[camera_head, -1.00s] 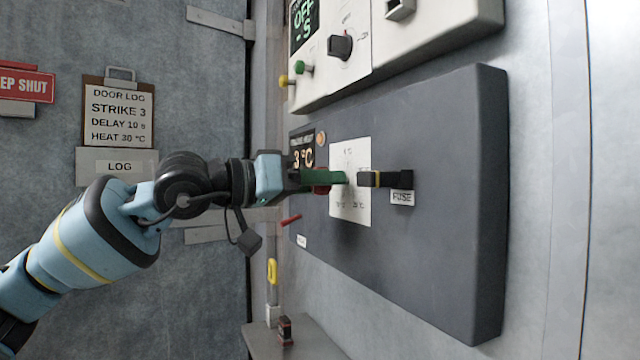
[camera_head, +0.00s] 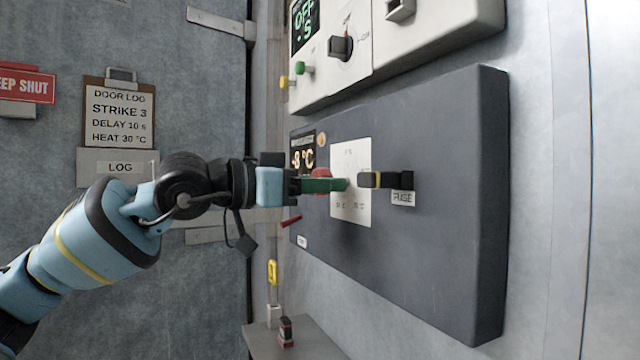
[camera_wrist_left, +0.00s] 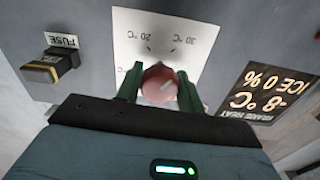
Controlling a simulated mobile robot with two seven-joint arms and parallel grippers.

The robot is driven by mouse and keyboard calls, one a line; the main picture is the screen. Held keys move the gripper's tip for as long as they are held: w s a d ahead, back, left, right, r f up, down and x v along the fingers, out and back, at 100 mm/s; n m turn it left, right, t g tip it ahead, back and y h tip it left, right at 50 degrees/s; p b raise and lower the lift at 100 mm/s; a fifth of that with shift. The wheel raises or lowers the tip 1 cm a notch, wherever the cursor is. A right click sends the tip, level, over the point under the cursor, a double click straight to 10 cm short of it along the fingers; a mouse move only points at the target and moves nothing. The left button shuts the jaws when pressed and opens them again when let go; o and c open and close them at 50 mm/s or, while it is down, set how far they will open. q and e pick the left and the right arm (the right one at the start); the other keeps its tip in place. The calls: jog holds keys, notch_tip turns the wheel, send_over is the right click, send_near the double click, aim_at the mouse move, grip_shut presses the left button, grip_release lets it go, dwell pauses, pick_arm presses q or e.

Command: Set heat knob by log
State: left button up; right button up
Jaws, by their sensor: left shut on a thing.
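The red heat knob (camera_wrist_left: 160,84) sits on a white dial plate (camera_wrist_left: 185,32) marked 20 °C and 30 °C, upside down in the left wrist view. My left gripper (camera_wrist_left: 160,92) has its green fingers shut on either side of the knob; it also shows in the head view (camera_head: 338,184). A pale mark on the knob is visible, but its exact setting is unclear. The frame heat display (camera_wrist_left: 255,92) reads -8 °C, ICE 0 %. The door log (camera_head: 119,115) reads STRIKE 3, DELAY 10 s, HEAT 30 °C. My right gripper is out of view.
A black and yellow fuse handle (camera_head: 385,180) juts out right of the dial plate. Above, a white panel (camera_head: 440,35) carries a dark knob (camera_head: 340,46) and green and yellow buttons. A small shelf (camera_head: 310,345) is below.

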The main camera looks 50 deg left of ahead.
pick_arm(q)
jog(key=o, duration=1)
jog(key=shift+s, duration=0.1)
jog(key=shift+b+v, duration=2.6)
jog(key=shift+v, duration=1.25)
jog(key=shift+r, duration=0.1)
